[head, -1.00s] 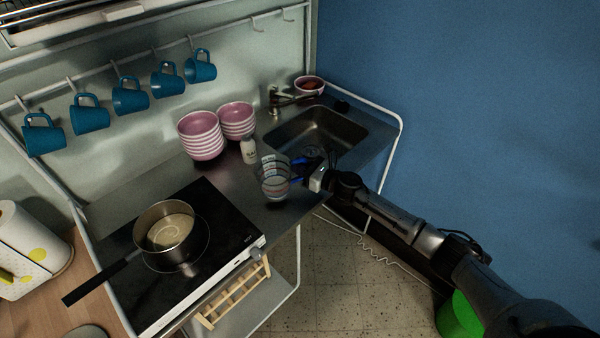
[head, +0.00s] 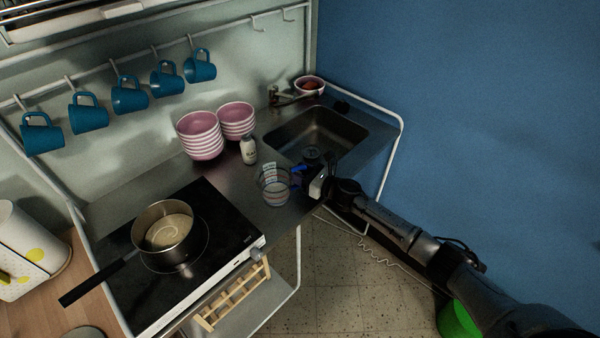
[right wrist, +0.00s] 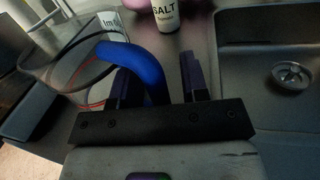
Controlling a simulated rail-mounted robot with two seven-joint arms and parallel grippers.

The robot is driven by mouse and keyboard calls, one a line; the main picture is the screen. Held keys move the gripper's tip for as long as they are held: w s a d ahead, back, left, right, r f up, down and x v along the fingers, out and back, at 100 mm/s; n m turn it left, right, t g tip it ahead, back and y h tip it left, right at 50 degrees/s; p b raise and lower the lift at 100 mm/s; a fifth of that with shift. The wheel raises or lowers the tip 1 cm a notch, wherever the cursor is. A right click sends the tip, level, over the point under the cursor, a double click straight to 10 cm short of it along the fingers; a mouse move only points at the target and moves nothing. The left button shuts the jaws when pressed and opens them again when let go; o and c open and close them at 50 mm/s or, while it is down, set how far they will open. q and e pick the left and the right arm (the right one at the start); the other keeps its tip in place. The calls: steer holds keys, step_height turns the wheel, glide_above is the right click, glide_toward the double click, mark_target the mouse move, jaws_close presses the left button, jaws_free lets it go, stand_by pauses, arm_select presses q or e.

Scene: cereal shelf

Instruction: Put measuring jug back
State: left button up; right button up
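The clear measuring jug (head: 275,188) with red markings and a blue handle (head: 298,170) is at the counter's front edge, between the cooktop and the sink. In the right wrist view the jug's clear wall (right wrist: 68,72) is at the upper left, and its blue handle (right wrist: 148,66) reaches between my fingers. My right gripper (head: 304,178) is at the handle, on the jug's right side. In the wrist view the fingers of my right gripper (right wrist: 158,88) stand apart, with a visible gap right of the handle. My left gripper is not in view.
A salt shaker (head: 248,150) stands behind the jug, near striped bowl stacks (head: 200,137). The sink (head: 318,130) is to the right. A pan (head: 163,229) sits on the cooktop (head: 215,210). Blue mugs (head: 130,97) hang from the rail, with empty hooks (head: 257,24) at its right.

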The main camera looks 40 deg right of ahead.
steer(key=shift+r, duration=0.15)
steer(key=v, duration=1.2)
steer(key=s+a+f+m+g+h, duration=0.2)
steer(key=s+a+f+m+h, duration=0.3)
steer(key=m, duration=0.7)
steer(key=s+a+f+m+g+h, duration=0.35)
steer(key=s+a+m, duration=0.35)
steer(key=m, duration=0.4)
steer(key=s+a+m+g+y, duration=0.2)
steer(key=s+a+m+g, duration=0.2)
steer(key=s, duration=0.5)
steer(key=s+a+f+m+g+y, duration=0.1)
steer(key=s+a+m+g, duration=0.3)
steer(key=s+a+m, duration=0.3)
steer(key=s+m, duration=0.2)
steer(key=shift+s+a+f+m+y, duration=0.2)
steer(key=shift+s+a+m+y, duration=0.05)
steer(key=shift+a+m+y, duration=0.15)
